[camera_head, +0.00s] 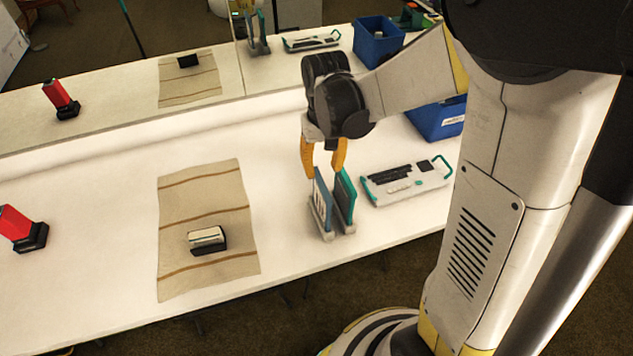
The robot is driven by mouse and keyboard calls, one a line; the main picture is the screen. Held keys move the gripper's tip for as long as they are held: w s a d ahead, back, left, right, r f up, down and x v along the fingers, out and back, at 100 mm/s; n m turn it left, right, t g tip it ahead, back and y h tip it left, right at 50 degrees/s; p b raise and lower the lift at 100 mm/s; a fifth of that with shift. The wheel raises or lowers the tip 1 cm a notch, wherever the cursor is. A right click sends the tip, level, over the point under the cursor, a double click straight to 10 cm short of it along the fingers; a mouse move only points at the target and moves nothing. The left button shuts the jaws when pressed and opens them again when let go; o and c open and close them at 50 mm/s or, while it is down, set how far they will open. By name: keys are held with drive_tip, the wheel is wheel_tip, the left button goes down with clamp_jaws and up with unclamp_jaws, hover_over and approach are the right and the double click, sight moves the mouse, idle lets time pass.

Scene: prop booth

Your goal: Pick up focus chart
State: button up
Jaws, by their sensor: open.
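The left fingertip is by the top of the blue panel, and the right one is by the top of the green-edged panel. I cannot tell whether they touch.
A white tray (437,181) with teal handles and dark items lies right of the rack, near a blue bin (437,122). A striped cloth (205,180) bears a small black-and-white block (207,240). A red-and-black object (22,229) stands far left. A mirror behind repeats these things.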

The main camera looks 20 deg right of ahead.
sight(322, 184)
drive_tip(key=f, duration=0.3)
drive_tip(key=shift+s+a+b, duration=0.2)
drive_tip(key=shift+b, duration=0.15)
drive_tip(key=shift+w+f+b, duration=0.1)
drive_tip(key=shift+f+b, duration=1)
drive_tip(key=shift+f, duration=1.7)
drive_tip(key=shift+d+f+b, duration=0.1)
drive_tip(key=shift+f+b, duration=0.15)
drive_tip(key=shift+b, duration=0.1)
clamp_jaws()
